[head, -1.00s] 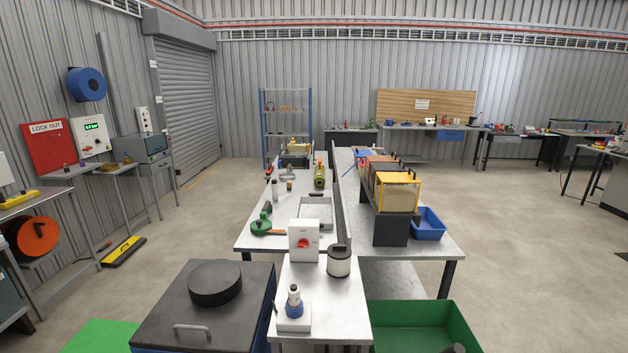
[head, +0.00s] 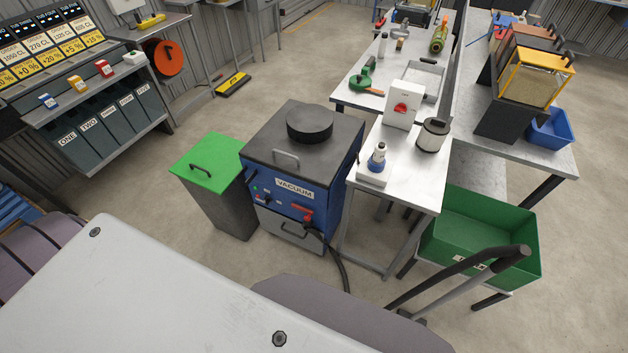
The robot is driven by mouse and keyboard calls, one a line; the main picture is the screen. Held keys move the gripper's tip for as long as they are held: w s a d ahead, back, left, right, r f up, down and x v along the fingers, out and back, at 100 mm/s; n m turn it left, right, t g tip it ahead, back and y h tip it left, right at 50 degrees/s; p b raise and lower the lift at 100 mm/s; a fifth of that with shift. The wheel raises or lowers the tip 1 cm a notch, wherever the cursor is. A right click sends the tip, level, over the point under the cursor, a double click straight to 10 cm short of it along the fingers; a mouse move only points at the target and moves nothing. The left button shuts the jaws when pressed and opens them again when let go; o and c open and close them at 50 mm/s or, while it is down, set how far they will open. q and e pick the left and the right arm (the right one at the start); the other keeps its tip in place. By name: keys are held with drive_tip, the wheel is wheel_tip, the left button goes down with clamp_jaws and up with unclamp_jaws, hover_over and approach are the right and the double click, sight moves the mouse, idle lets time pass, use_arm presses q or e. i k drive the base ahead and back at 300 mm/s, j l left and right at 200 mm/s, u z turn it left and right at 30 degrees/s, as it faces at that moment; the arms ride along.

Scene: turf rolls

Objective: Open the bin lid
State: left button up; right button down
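The bin (head: 222,205) is a tall dark grey box standing on the floor left of the blue vacuum machine. Its green lid (head: 207,160) lies flat and closed over the top. A dark handle (head: 201,171) sits on the lid near its front edge. Neither of my grippers shows in the head view, so nothing of mine is seen touching the lid.
The blue vacuum machine (head: 300,170) with a dark top stands close against the bin's right side. A steel table (head: 410,170) and a green crate (head: 483,235) are further right. Shelving with labelled grey bins (head: 108,125) is at the left. Floor between is clear.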

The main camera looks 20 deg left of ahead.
sight(214, 163)
drive_tip(key=u, duration=1.7)
